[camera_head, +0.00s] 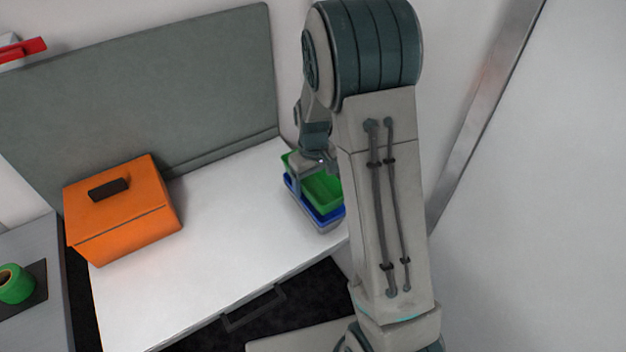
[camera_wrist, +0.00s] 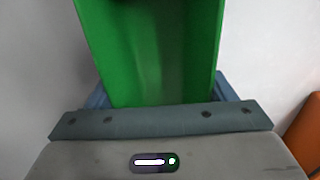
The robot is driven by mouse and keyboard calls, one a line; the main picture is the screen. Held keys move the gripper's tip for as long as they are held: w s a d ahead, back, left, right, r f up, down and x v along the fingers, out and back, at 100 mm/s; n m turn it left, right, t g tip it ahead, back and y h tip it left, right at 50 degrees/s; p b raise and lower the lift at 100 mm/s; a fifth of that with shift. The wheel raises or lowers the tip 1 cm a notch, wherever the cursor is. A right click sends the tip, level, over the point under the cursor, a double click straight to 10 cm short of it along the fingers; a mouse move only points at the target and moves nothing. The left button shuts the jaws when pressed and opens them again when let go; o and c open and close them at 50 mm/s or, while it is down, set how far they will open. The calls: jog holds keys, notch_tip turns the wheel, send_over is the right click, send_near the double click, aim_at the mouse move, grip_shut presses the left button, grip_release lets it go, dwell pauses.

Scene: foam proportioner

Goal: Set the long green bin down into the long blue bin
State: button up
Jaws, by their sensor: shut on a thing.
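The long green bin (camera_head: 322,188) is at the right end of the white table, over the long blue bin (camera_head: 326,217). The blue bin's rim shows just below and around the green bin's near side. I cannot tell whether the green bin rests inside it or hangs slightly above. My gripper (camera_head: 312,160) is at the far end of the green bin and is shut on it. In the wrist view the green bin (camera_wrist: 155,50) fills the upper middle, with bits of blue-grey at both its sides. My arm hides the right part of both bins.
An orange toolbox (camera_head: 122,212) stands on the left of the white table (camera_head: 235,215). The table between them is clear. A grey panel (camera_head: 150,85) rises behind. A green tape roll (camera_head: 14,284) lies far left.

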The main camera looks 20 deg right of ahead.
aim_at(313, 188)
jog(key=o, duration=1)
jog(key=shift+o, duration=0.2)
jog(key=shift+r+p, duration=0.55)
jog(key=shift+r, duration=0.05)
notch_tip(313, 188, up, 11)
jog(key=b, duration=0.1)
jog(key=s+r+m+t, duration=0.1)
jog(key=s+r, duration=0.2)
jog(key=s, duration=0.7)
jog(key=s+r+m+t, duration=0.2)
jog(key=s+r, duration=0.1)
jog(key=s, duration=0.8)
jog(key=shift+s+m, duration=0.15)
jog(key=shift+m, duration=0.15)
